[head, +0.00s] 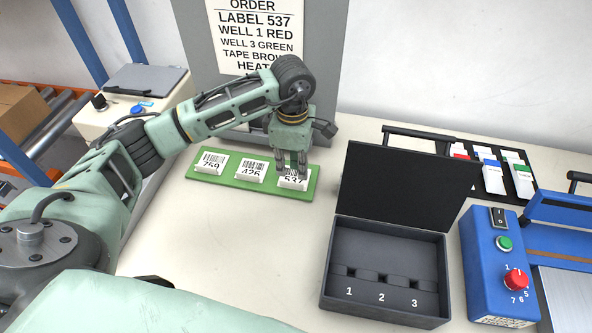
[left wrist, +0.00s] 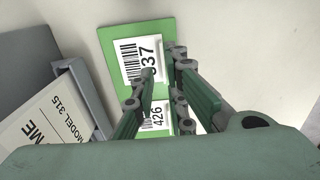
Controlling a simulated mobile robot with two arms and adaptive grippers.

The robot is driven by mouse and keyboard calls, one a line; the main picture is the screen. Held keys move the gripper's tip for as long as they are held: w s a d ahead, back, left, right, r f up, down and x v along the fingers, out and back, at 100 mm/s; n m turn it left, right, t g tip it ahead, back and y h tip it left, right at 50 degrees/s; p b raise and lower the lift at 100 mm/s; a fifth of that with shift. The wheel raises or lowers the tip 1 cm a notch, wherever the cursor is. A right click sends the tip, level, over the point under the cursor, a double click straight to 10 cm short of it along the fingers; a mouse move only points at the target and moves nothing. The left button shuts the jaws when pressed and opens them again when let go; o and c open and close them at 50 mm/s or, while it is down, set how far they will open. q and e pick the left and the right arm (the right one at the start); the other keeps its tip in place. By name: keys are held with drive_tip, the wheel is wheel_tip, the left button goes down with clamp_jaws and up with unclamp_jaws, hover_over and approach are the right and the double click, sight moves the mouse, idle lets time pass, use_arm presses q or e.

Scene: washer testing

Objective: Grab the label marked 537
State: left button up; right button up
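The white label marked 537 (head: 294,183) lies at the right end of a green strip (head: 230,178), beside label 426 (head: 250,172) and label 759 (head: 211,163). My left gripper (head: 292,173) points down at label 537, its fingers apart and partly covering the label's upper edge. In the left wrist view, label 537 (left wrist: 140,62) shows beyond the open left fingertips (left wrist: 162,66), with label 426 (left wrist: 157,118) partly hidden behind the fingers. I cannot tell whether the fingers touch the label. My right gripper is not in view.
An open black case (head: 385,312) with slots 1, 2 and 3 stands right of the strip. A blue control box (head: 495,270) is farther right, and a rack of coloured packets (head: 488,171) is behind. An order sign (head: 255,35) stands at the back.

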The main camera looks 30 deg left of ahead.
sight(293, 188)
use_arm(q)
drive_tip(key=shift+s+f, duration=0.15)
drive_tip(key=shift+f, duration=0.35)
drive_tip(key=shift+s+f+p, duration=0.15)
drive_tip(key=shift+f+p, duration=0.2)
drive_tip(key=shift+p, duration=0.05)
wheel_tip(293, 188, down, 4)
drive_tip(key=shift+r+p, duration=0.15)
drive_tip(key=shift+p, duration=0.45)
drive_tip(key=shift+f, duration=0.35)
clamp_jaws()
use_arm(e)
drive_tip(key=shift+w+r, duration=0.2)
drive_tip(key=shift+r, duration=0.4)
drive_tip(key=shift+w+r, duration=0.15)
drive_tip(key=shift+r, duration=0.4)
use_arm(q)
drive_tip(key=shift+r, duration=0.15)
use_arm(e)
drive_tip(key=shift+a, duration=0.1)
